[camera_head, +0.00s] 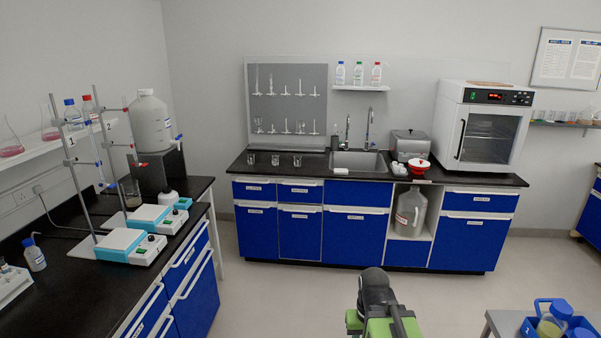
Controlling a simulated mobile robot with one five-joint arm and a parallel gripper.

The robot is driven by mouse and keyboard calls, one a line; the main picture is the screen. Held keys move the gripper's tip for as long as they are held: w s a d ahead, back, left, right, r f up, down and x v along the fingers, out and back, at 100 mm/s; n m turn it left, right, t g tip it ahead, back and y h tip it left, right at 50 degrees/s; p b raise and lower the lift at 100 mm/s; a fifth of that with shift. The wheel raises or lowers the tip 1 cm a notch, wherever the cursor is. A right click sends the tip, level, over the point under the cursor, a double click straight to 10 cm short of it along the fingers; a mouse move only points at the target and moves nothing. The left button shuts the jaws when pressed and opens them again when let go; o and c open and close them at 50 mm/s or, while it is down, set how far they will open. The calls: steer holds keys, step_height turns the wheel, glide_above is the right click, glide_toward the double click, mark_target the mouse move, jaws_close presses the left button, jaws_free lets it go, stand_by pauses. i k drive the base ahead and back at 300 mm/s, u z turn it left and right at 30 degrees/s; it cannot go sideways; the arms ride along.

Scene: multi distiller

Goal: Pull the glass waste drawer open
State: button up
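The back counter has blue drawers and doors with white handles and small white labels. The labels are too small to read, so I cannot tell which front is the glass waste drawer. Two upper drawers, a left one (255,191) and one beside it (300,192), are shut, as is the upper drawer at the right (480,202). The wider upper front under the sink (357,194) is also shut. My arm, dark grey and green, shows at the bottom centre, well in front of the counter. Its fingertips cannot be made out.
The floor (290,295) between me and the back counter is clear. A side bench (75,267) with stirrers and stands runs along the left. A cart (500,322) with a blue tray stands at the bottom right. A large jug (410,213) sits in an open bay.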

mark_target(299, 225)
steer(key=i, duration=2.8)
steer(key=u, duration=0.2)
steer(key=k, duration=0.1)
steer(key=u, duration=2.45)
